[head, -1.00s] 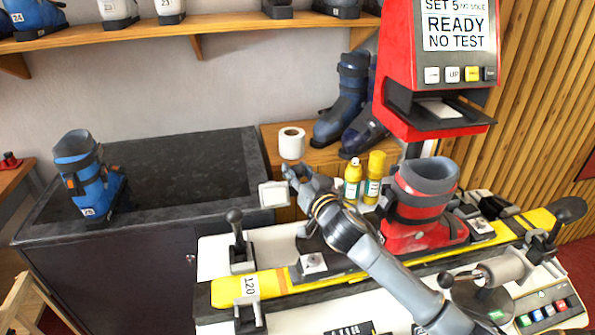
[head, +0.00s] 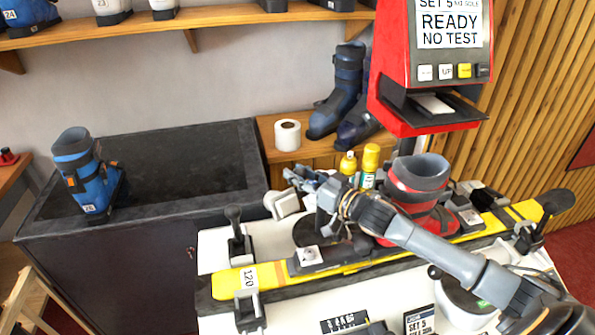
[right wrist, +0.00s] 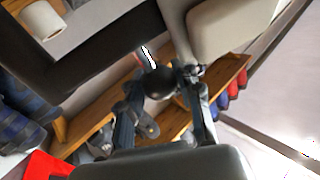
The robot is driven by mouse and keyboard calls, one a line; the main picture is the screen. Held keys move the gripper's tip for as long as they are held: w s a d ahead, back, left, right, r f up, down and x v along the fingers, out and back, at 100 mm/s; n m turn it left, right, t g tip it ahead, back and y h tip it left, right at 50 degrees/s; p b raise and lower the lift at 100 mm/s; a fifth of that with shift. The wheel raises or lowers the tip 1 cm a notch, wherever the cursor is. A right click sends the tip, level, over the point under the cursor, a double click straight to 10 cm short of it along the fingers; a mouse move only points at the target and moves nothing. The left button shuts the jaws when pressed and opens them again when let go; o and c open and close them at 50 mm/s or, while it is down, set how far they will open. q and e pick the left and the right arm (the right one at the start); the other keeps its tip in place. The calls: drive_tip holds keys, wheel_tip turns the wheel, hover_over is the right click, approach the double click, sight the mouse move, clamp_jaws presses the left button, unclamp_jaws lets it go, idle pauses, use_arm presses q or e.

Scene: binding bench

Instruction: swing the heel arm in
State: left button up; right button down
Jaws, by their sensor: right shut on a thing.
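The heel arm carries a pale block-like pad (head: 283,204), tilted, at the left of the bench behind the yellow ski (head: 350,262). My right gripper (head: 298,180) is just above and right of the pad. In the right wrist view its fingers close around a black ball knob (right wrist: 160,82), with the pale pad (right wrist: 228,25) beside it. The red ski boot (head: 418,190) stands upright over the ski, right of the gripper. My right forearm passes in front of part of the boot and ski. The link between knob and pad is mostly hidden. My left gripper is not in view.
A red test machine (head: 432,60) reading READY NO TEST stands behind the bench. Two yellow bottles (head: 370,158) stand close behind my wrist. A black clamp lever (head: 236,235) rises at the ski's left end. A paper roll (head: 287,135) and blue boots (head: 340,90) are farther back.

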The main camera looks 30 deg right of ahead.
drive_tip(key=shift+f, duration=0.1)
drive_tip(key=c, duration=0.9)
unclamp_jaws()
drive_tip(key=shift+s, duration=0.15)
drive_tip(key=v, duration=1.2)
